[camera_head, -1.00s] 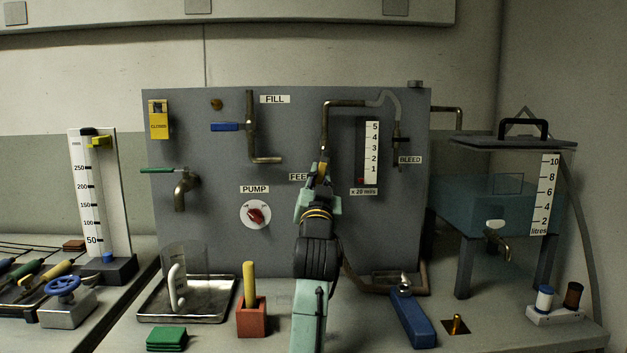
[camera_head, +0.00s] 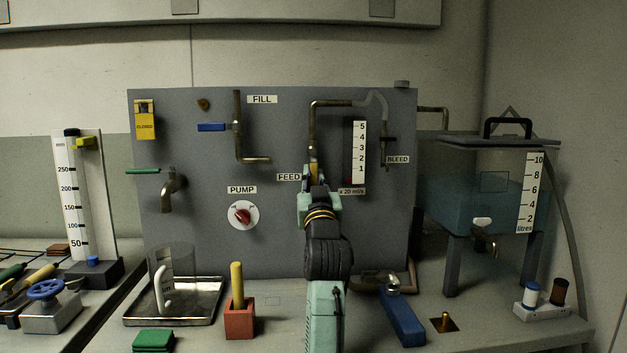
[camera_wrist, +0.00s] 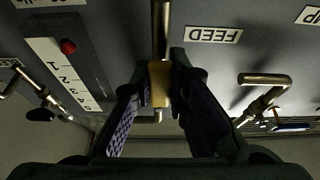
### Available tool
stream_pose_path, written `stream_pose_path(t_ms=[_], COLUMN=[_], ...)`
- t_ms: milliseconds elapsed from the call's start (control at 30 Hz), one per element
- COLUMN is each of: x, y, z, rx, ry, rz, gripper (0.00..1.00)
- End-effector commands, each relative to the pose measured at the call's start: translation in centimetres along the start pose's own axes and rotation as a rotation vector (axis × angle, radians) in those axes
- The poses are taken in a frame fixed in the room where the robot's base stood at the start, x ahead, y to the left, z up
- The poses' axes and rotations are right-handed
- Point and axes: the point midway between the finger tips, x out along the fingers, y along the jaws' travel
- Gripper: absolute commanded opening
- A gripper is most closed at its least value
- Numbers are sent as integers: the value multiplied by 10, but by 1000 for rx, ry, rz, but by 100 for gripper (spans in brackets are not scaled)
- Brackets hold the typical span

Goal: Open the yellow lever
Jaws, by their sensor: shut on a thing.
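The yellow lever (camera_wrist: 159,84) sits on the vertical feed pipe (camera_wrist: 161,30), beside the FEED label (camera_wrist: 213,34), in the wrist view. My gripper (camera_wrist: 158,76) is shut on it, with one dark finger on each side. In the head view my gripper (camera_head: 312,183) reaches up to the panel just right of the FEED label. Only a small part of the yellow lever (camera_head: 313,168) shows there above the fingers, and the rest is hidden by my gripper.
The grey panel (camera_head: 280,235) also carries the red pump knob (camera_head: 242,216), a blue lever (camera_head: 211,127), a green-handled tap (camera_head: 166,190) and a flow gauge (camera_head: 358,150). A water tank (camera_head: 470,205) stands at the right. A metal tray (camera_head: 205,310) with a jug is at the lower left.

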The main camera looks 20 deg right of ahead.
Motion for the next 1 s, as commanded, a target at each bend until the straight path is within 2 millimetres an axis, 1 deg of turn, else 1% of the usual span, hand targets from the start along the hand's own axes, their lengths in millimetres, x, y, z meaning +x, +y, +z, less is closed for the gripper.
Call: stream_pose_path(t_ms=[33, 67, 367, 633, 733, 867, 1000], x=[0, 0, 0, 0, -5, -23, -54], y=[2, 2, 1, 0, 0, 1, 1], z=[-1, -1, -1, -1, 0, 0, 0], rx=[-5, -5, -3, -1, -1, -1, -1], ry=[2, 2, 2, 2, 2, 2, 2], rz=[4, 4, 2, 1, 1, 2, 2], gripper=[0, 16, 36, 36, 36, 36, 36])
